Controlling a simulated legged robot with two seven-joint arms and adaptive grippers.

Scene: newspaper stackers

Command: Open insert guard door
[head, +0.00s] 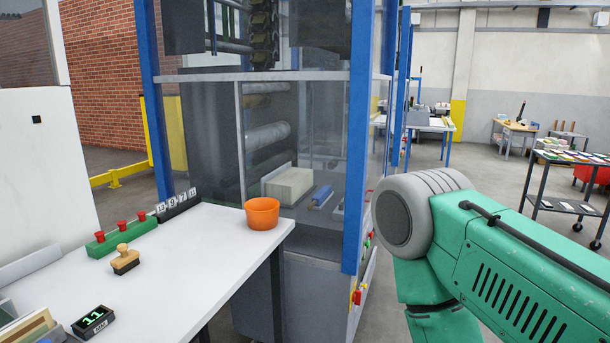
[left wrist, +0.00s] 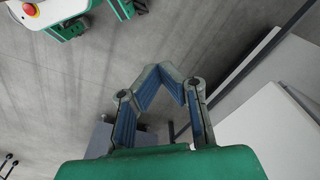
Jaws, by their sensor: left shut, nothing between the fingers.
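The guarded machine stands at the centre of the head view, with blue posts (head: 358,140) and clear panels in grey frames. A clear guard panel (head: 330,135) closes its front. Behind it show rollers (head: 267,136), a pale block (head: 288,184) and a blue bar (head: 321,196). I cannot tell which panel is the insert guard door, and no handle is clear. A small red and yellow part (head: 357,297) sits low on the right side. My left gripper (left wrist: 160,72) is shut and empty above the grey floor in the left wrist view. My right gripper is not seen.
A white table (head: 190,250) stands at the front left, with an orange cup (head: 262,214), a wooden stamp (head: 125,260) and a green box with red buttons (head: 122,238). My green arm fills the lower right. Floor is open beyond, towards a black cart (head: 565,206).

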